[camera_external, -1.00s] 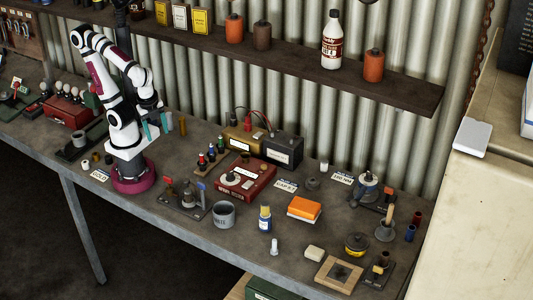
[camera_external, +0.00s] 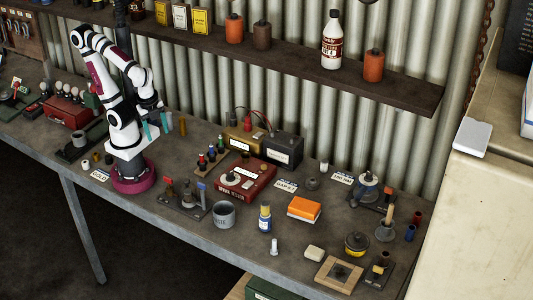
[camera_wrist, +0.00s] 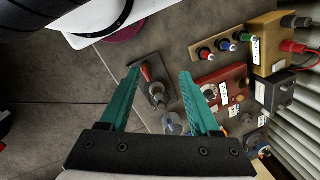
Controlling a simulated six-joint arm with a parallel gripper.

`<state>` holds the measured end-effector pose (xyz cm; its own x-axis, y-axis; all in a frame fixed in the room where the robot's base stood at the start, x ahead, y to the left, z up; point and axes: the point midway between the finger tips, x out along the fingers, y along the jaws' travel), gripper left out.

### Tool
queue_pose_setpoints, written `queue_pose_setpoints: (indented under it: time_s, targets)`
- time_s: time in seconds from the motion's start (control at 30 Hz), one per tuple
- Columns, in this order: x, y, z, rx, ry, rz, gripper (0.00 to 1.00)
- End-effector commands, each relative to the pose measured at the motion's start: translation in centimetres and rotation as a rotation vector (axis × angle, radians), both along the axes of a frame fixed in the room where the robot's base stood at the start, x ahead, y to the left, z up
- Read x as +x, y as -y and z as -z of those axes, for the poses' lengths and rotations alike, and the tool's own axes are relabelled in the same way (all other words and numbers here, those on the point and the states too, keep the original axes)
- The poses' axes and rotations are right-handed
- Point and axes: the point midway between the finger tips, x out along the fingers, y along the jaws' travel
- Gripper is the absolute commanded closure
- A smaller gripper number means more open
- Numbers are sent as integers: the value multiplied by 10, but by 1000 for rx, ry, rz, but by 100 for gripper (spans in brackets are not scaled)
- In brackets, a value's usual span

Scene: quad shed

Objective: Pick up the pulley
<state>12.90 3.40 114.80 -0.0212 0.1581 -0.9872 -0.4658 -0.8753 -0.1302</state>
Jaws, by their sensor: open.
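A small dark grey round part with a raised hub (camera_external: 312,183) lies on the bench behind the orange block; it looks most like the pulley, but it is too small to be sure. My gripper (camera_external: 153,129) is at the left above the bench, far from that part, with teal fingers. In the wrist view my gripper (camera_wrist: 160,75) has its fingers spread wide with nothing held between them. Beyond the fingers shows a dark base with a red-handled lever (camera_wrist: 147,72), apart from them.
A shelf (camera_external: 400,91) overhangs the back. Bare bench shows at the front left.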

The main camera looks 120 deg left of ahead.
Motion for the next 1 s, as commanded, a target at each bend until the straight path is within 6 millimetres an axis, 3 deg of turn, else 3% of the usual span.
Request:
queue_pose_setpoints:
  time_s: [0.17, 0.33, 0.6, 0.67, 0.77, 0.83, 0.9, 1.0]
  targets:
    - [0, 0, 0, 0, 0, 0, 35]
    - [0, 0, 0, 0, 0, 0, 4]
    - [1, 0, 0, -1, 1, -3, 4]
    - [15, 0, -4, -13, 16, -30, 4]
    - [87, -8, -13, -66, 99, -162, 4]
    - [163, -32, -13, -111, 196, -301, 4]
    - [235, -73, -2, -144, 303, -442, 4]
    - [312, -144, 26, -164, 444, -616, 4]
